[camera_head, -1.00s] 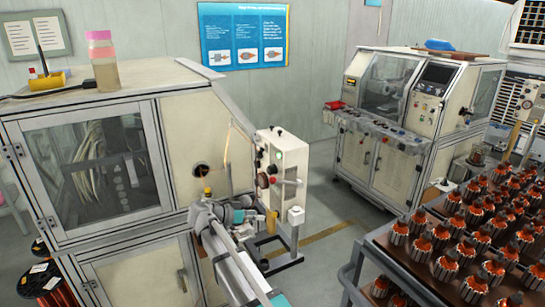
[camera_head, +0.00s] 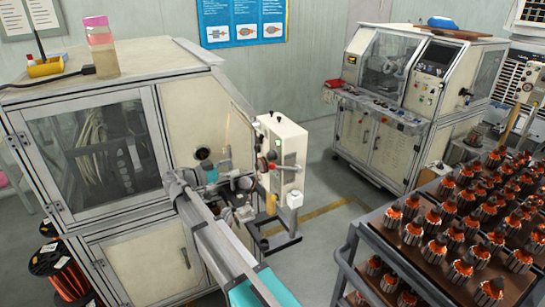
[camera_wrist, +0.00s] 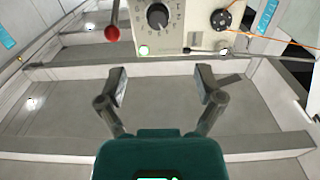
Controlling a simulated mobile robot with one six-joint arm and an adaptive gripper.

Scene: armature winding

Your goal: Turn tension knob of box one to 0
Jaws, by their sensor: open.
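The white tension box (camera_head: 290,145) stands beside the cream machine in the head view. In the wrist view its panel (camera_wrist: 184,38) shows at the top, with a black tension knob (camera_wrist: 157,17) on a printed scale. I cannot read the knob's setting clearly. A red-ball lever (camera_wrist: 112,33) is left of the knob, and a green light (camera_wrist: 144,50) glows below it. My gripper (camera_wrist: 160,84) is open and empty, its fingers apart and below the knob in the picture. In the head view my gripper end is beside the box, partly hidden by my arm.
A second dark round knob (camera_wrist: 221,20) and an orange wire are to the right on the panel. The cream machine (camera_head: 120,235) stands left of my arm. A rack of armatures (camera_head: 400,255) fills the right side. Floor is open between the box and the back machine (camera_head: 400,120).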

